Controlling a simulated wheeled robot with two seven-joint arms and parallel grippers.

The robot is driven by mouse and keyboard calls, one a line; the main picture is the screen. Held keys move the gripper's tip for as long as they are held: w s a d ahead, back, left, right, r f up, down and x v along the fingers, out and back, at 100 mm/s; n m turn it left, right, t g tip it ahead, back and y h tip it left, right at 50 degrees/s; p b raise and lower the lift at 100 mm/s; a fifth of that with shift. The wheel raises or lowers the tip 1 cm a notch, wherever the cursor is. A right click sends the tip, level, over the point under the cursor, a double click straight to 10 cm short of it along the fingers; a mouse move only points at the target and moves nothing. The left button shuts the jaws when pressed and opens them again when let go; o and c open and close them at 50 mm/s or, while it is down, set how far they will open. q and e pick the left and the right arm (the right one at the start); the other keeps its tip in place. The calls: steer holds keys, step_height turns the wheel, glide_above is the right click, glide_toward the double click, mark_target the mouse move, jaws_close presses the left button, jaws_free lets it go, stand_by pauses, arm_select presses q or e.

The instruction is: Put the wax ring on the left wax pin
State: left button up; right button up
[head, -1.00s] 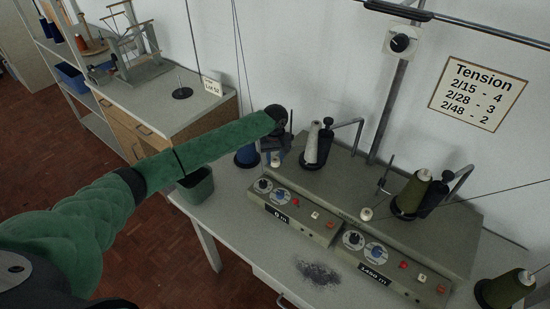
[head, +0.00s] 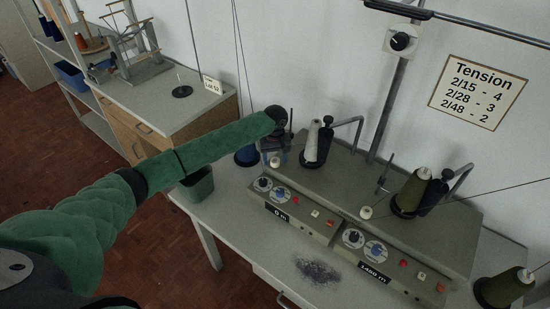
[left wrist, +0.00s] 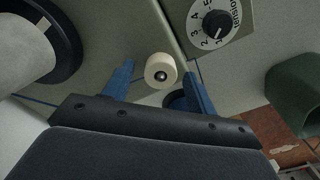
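A small cream wax ring (left wrist: 159,67) shows in the left wrist view between the two blue fingers of my left gripper (left wrist: 158,75). A dark round centre shows in the ring's face, like a pin end in its hole. The fingers stand apart with a gap on each side of the ring. In the head view the ring (head: 275,161) shows just below my left gripper (head: 272,152), at the left end of the winder. The left wax pin is mostly hidden by ring and gripper. A similar pale ring (head: 366,212) sits at the right station.
A grey cone (head: 312,148) and an olive cone (head: 412,192) stand on the winder (head: 345,185) beside bent arms. A green bin (head: 196,187) hangs at the table's left edge. Grey lint (head: 317,271) lies on the table. A tension dial (left wrist: 216,22) is close behind the gripper.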

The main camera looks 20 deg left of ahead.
arm_select(q)
steer(key=shift+r, duration=0.15)
step_height(320, 180, up, 2)
steer(key=shift+r+b, duration=0.1)
steer(key=shift+b, duration=0.7)
step_height(320, 180, up, 5)
steer(key=shift+r+b, duration=0.15)
steer(key=shift+b, duration=0.7)
arm_select(e)
steer(key=w, duration=0.5)
steer(key=shift+w+a+r, duration=0.1)
steer(key=shift+w+r, duration=0.2)
steer(key=shift+w, duration=0.1)
